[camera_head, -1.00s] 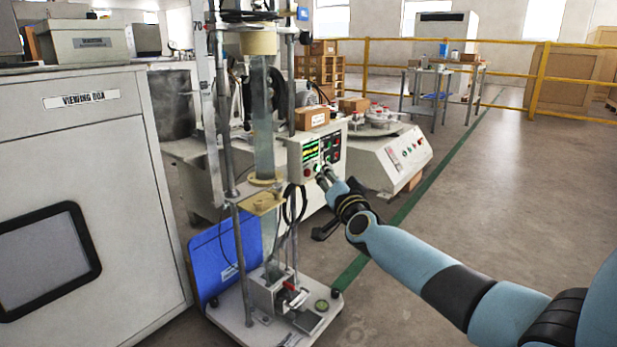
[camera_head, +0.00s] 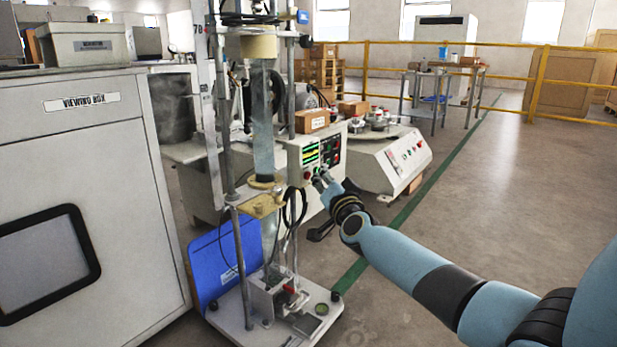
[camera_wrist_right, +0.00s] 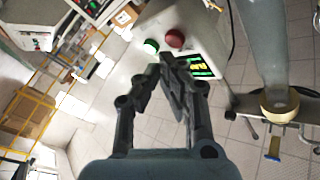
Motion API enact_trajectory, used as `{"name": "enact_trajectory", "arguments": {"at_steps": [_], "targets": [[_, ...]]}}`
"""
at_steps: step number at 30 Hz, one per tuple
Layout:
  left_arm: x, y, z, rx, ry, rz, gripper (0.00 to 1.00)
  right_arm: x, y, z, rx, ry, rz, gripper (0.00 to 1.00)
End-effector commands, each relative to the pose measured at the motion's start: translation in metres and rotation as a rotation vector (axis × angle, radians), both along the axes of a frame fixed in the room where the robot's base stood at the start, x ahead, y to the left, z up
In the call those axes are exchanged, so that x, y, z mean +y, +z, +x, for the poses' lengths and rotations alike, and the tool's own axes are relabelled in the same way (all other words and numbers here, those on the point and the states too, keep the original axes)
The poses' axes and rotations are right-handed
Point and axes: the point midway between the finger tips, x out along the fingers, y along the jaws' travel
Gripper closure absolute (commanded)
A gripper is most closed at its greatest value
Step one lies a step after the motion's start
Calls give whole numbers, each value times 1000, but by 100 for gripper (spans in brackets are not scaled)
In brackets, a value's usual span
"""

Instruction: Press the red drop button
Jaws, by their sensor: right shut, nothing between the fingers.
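The red button (camera_head: 307,175) is a small round knob low on the front of the white control box (camera_head: 296,160) of the drop tester. In the right wrist view the red button (camera_wrist_right: 175,38) sits beside a lit green button (camera_wrist_right: 151,46). My right gripper (camera_head: 319,180) is shut and empty, its tips close in front of the box near the buttons. In the wrist view the closed fingertips (camera_wrist_right: 168,60) appear just below the red button; I cannot tell how wide the gap is. The left gripper is not in view.
The tester's clear tube (camera_head: 263,120) and metal posts stand left of the box. A cardboard box (camera_head: 312,121) lies on top of it. A white machine (camera_head: 385,165) stands behind to the right. A viewing box (camera_head: 85,150) fills the left. The floor at right is open.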

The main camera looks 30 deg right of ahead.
Motion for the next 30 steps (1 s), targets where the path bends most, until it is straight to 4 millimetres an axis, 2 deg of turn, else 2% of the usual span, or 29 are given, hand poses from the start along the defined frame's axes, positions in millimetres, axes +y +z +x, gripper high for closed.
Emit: {"name": "enact_trajectory", "arguments": {"at_steps": [17, 30], "targets": [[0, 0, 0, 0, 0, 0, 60, 0, 0, 0, 0, 0, 0, 100], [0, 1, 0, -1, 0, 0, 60, 3, 0, 8, 0, 0, 1, 100]]}}
